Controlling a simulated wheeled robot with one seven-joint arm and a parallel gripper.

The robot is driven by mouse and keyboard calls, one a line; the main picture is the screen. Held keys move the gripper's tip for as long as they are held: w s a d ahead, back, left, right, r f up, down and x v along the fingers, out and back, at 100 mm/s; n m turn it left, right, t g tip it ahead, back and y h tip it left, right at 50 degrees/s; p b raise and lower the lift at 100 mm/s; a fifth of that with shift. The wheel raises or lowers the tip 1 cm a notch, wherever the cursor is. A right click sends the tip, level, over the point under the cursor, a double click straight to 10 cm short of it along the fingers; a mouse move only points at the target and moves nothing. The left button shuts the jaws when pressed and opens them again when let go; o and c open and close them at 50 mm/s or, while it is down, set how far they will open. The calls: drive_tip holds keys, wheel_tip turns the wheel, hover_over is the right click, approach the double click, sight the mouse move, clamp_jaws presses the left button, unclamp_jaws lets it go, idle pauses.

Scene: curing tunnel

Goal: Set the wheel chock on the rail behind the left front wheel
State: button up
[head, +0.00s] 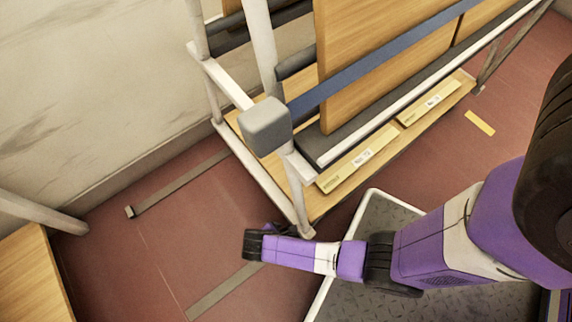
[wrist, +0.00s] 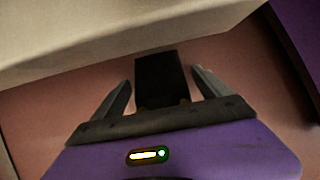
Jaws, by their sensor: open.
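In the wrist view my gripper (wrist: 162,80) is open, with one grey finger on each side of a dark block (wrist: 160,70). The block looks like the wheel chock, though its wedge shape cannot be made out. Gaps show between it and both fingers. In the head view my gripper (head: 253,244) is low beside the near corner leg of the cart (head: 305,232); its fingers and the block cannot be told apart there. A grey rail strip (head: 224,288) runs on the floor below it, and another rail (head: 178,184) lies farther back. The left front wheel cannot be made out.
The cart carries upright wooden panels (head: 352,55) held by a blue strap (head: 385,50). A grey padded corner (head: 266,126) sticks out above my gripper. A pale wall (head: 80,80) stands at left, a wooden surface (head: 30,275) at lower left.

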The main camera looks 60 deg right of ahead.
drive_tip(key=p+v, duration=0.6)
drive_tip(key=v, duration=0.5)
drive_tip(key=shift+r, duration=0.4)
drive_tip(key=shift+a, duration=0.15)
